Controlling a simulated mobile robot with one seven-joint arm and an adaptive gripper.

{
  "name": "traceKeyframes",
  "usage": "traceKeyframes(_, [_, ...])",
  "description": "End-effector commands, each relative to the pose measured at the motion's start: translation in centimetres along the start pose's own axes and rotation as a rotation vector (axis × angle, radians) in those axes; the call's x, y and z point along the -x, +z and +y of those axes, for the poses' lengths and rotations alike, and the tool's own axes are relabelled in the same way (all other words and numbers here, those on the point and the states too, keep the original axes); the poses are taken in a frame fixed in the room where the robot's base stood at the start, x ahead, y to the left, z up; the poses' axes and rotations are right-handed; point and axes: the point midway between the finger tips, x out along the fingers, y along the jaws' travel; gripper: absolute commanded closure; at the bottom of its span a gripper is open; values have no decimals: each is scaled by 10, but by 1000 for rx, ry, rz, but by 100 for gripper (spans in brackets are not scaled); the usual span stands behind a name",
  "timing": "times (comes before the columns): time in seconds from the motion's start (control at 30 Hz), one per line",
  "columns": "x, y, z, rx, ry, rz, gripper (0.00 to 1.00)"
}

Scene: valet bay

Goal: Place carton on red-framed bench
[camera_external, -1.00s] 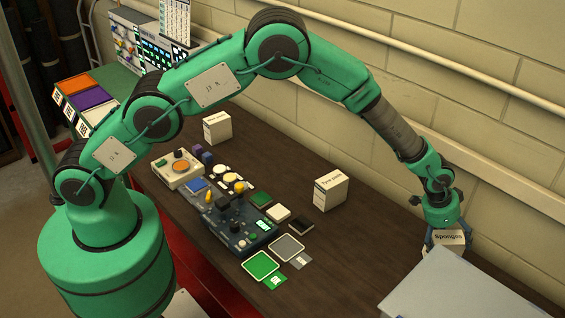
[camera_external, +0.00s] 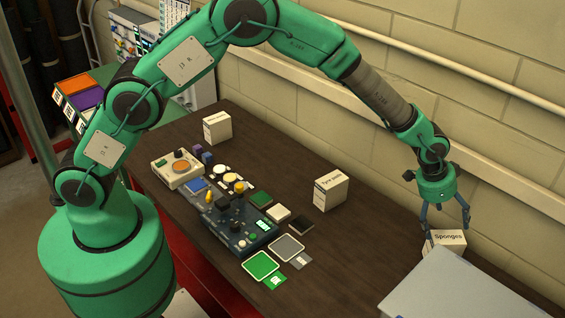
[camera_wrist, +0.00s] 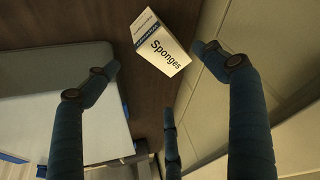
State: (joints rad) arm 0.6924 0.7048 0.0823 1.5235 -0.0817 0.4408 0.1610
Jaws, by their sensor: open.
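A white carton labelled Sponges (camera_external: 446,242) stands on the dark wooden top of the red-framed bench (camera_external: 335,255), near its right end by the wall. The grey box in front hides its lower part in the external view. My gripper (camera_external: 446,225) is above the carton, fingers spread and apart from it. In the wrist view the carton (camera_wrist: 165,42) lies past the open fingers of my gripper (camera_wrist: 155,60), with nothing between them. The bench's red frame shows along its front side.
A large grey box (camera_external: 465,290) is at the lower right, close to the Sponges carton. Another white carton (camera_external: 330,190) stands mid-bench and a smaller one (camera_external: 217,127) farther left. A blue device (camera_external: 240,228) and several small pads lie along the front. Bare wood lies between.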

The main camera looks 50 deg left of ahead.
Motion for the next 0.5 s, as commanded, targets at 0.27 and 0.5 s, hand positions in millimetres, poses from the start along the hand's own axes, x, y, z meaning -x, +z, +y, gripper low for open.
traceKeyframes(0.27, [22,0,0,0,0,0,16])
traceKeyframes(0.5, [25,0,0,0,0,0,16])
